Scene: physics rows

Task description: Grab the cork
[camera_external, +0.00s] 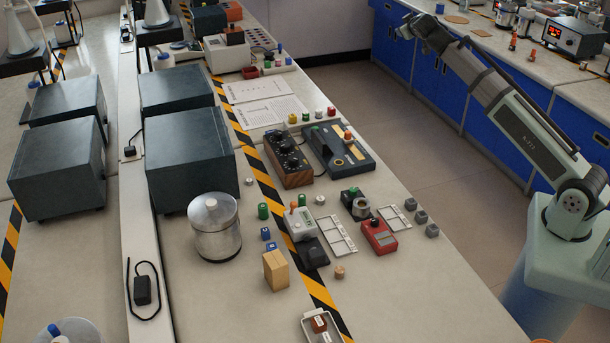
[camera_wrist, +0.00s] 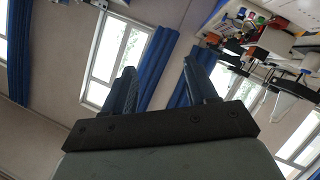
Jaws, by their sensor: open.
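A small brown cylinder that looks like the cork (camera_external: 339,271) stands on the near bench, toward its front, right of the striped tape. My gripper (camera_external: 415,24) is raised far behind it, over the aisle by the blue cabinets, well apart from the cork. In the wrist view my gripper (camera_wrist: 160,82) shows two dark fingers spread apart with nothing between them. The cork does not show in the wrist view.
Close to the cork are a wooden block (camera_external: 276,270), a black pad (camera_external: 313,253), a red meter (camera_external: 379,236) and a white tray (camera_external: 322,327). A metal canister (camera_external: 214,227) stands further left. The bench (camera_external: 400,300) right of the cork is clear.

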